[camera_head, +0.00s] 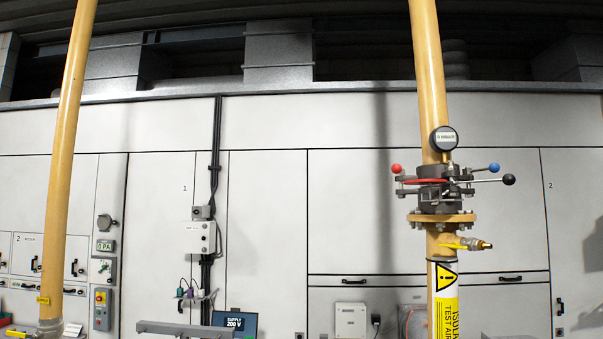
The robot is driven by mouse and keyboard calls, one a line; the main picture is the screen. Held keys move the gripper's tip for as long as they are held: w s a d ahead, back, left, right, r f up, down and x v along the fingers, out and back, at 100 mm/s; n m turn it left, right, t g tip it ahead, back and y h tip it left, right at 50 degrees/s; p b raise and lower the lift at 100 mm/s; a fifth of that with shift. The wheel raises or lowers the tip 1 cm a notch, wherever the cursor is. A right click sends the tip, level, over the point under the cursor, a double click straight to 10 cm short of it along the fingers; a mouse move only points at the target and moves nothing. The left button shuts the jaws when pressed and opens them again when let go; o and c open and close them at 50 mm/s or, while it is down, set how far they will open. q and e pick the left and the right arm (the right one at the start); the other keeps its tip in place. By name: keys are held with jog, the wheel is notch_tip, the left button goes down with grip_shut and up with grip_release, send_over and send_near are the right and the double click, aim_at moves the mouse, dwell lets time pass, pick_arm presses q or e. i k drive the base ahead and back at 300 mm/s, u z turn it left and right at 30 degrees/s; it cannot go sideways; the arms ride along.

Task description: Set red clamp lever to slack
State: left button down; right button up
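The red clamp lever ends in a red ball knob (396,168) at the left of the dark pipe clamp (438,188). The red lever (426,181) lies about level across the front of the clamp. A lever with a blue knob (494,168) and one with a black knob (508,179) stick out to the right of the same clamp. Neither of my grippers shows in the head view.
The clamp sits on a yellow vertical pipe (430,80) with a round gauge (444,139) above it and a small yellow-handled valve (470,244) below. Another yellow pipe (65,150) stands at the left. A screen (235,322) shows at the bottom.

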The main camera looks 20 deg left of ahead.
aim_at(397, 168)
jog(key=u, duration=0.8)
jog(key=i, duration=0.8)
jog(key=z, duration=0.4)
